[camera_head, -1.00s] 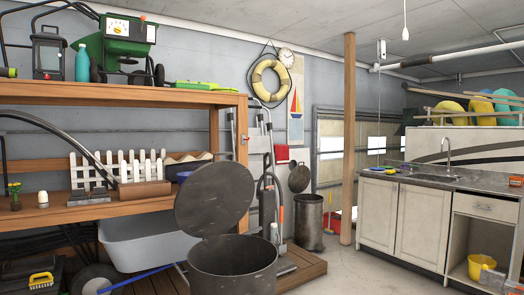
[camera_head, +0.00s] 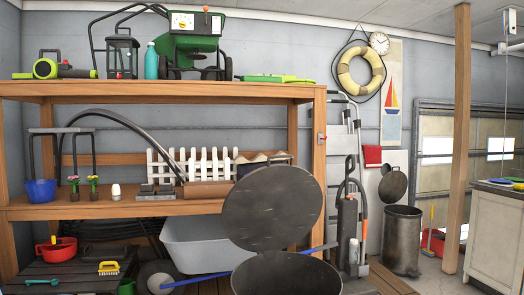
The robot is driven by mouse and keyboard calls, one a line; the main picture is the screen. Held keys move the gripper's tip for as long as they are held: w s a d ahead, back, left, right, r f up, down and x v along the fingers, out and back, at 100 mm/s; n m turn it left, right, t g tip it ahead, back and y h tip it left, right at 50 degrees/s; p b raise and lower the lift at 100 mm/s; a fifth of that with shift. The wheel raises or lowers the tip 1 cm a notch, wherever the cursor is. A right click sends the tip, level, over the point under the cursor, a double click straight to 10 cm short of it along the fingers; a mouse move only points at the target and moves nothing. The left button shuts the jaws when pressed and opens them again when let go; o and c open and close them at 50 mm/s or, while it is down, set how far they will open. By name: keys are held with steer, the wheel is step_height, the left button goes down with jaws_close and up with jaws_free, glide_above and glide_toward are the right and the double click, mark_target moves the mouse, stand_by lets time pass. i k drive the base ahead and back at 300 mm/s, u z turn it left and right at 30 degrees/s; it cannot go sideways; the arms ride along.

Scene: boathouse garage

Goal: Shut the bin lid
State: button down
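A dark grey metal bin (camera_head: 287,276) stands at the bottom centre, cut off by the picture's lower edge. Its round lid (camera_head: 273,208) is open, tilted up at the bin's back rim and facing me. A second, similar metal bin (camera_head: 402,240) stands farther back on the right. Its smaller lid (camera_head: 393,186) is also raised, close to the wall. My gripper is not in view.
A wooden shelf unit (camera_head: 160,92) with tools fills the left. A grey wheelbarrow (camera_head: 190,247) and a blue-handled tool (camera_head: 210,277) sit behind the near bin. A wooden post (camera_head: 459,140) and cabinet (camera_head: 494,237) are at the right, with some floor before them.

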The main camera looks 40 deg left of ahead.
mark_target(272, 207)
steer(key=u, duration=0.6)
steer(key=i, duration=0.95)
steer(key=u, duration=1)
